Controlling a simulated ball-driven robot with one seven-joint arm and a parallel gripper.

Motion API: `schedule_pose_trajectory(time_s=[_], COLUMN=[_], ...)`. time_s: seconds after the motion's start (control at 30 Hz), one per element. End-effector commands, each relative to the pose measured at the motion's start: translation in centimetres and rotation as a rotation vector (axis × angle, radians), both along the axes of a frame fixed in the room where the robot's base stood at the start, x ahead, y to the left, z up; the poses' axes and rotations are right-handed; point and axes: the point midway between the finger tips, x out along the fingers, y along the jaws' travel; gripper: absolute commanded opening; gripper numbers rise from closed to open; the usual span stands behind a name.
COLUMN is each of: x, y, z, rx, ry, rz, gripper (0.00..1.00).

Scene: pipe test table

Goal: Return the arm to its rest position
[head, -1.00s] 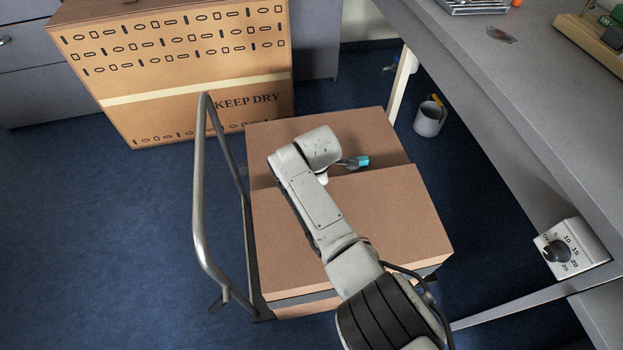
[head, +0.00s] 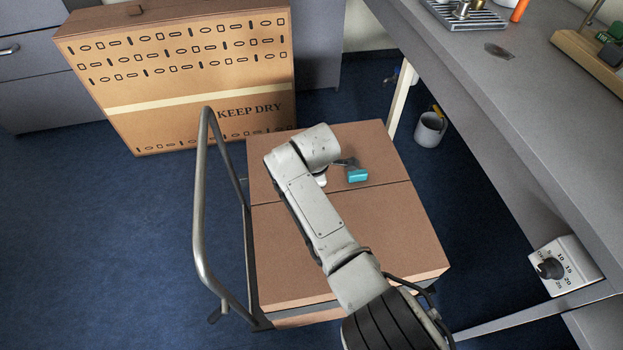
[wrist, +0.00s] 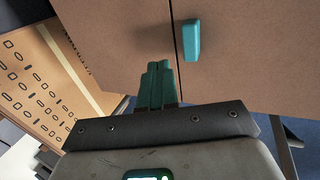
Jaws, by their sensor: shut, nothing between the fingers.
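My arm (head: 318,205) reaches out over cardboard boxes, bent downward at its far end. My gripper (wrist: 158,68) has its two dark teal fingers together with nothing between them. In the head view the gripper (head: 346,162) is small and partly hidden by my wrist. A bright teal block (head: 357,174) lies on the far part of the box top, close to the seam. In the wrist view this block (wrist: 191,40) is beyond the fingertips and to their right, apart from them.
The cardboard boxes (head: 400,240) sit on a cart with a grey metal handle (head: 199,200) at left. A large KEEP DRY carton (head: 190,95) stands behind. A grey workbench (head: 480,75) runs along the right, with a dial box (head: 565,265) below. A mug (head: 430,129) stands on the floor.

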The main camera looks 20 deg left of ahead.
Motion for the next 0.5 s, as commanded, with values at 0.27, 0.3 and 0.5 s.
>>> schedule_pose_trajectory(time_s=[0.27,0.3,0.5], x=[0.0,0.0,0.0], y=[0.0,0.0,0.0], z=[5.5,5.9,7.3], rx=[0.002,0.001,-0.001], ry=[0.0,0.0,0.002], rz=[-0.001,0.0,0.0], gripper=[0.0,0.0,0.0])
